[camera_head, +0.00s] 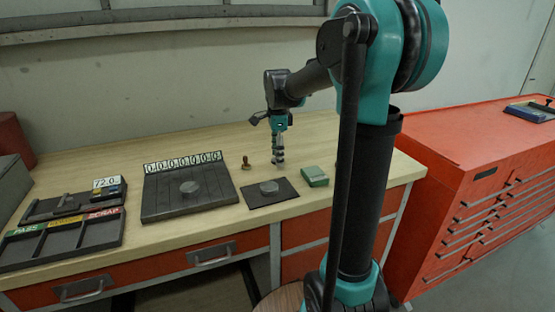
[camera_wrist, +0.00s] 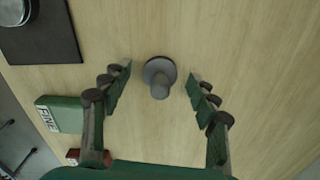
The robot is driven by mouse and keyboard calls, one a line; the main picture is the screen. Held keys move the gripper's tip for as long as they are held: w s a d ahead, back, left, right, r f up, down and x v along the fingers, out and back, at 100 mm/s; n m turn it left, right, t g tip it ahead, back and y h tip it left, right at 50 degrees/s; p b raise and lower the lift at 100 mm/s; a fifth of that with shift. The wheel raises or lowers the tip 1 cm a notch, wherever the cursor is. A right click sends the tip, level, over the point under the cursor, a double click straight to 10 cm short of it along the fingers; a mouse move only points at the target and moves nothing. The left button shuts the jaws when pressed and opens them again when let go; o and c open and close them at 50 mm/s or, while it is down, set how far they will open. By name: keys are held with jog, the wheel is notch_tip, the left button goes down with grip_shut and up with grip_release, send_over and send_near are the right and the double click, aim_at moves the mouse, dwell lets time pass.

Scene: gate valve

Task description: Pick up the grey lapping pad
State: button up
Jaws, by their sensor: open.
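The grey lapping pad (camera_wrist: 160,76) appears to be the round grey disc with a stubby knob, standing on the bare wood in the wrist view. My gripper (camera_wrist: 158,75) is open, with one finger on each side of the pad and a visible gap on both sides. From the wrist view I cannot tell how far the fingertips are above the wood. In the head view my gripper (camera_head: 278,162) points down at the bench behind the dark mat, and the pad cannot be made out clearly there.
A dark mat (camera_head: 285,198) bearing a grey disc (camera_head: 269,187) lies in front of my gripper. A green box (camera_head: 314,176), marked FINE in the wrist view (camera_wrist: 60,114), is to the right. A brass piece (camera_head: 246,163) stands left.

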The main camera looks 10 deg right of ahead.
grip_shut()
dwell(0.3)
notch_tip(320, 180, up, 20)
dwell(0.7)
jog(key=c, duration=0.7)
grip_release()
jog(key=c, duration=0.4)
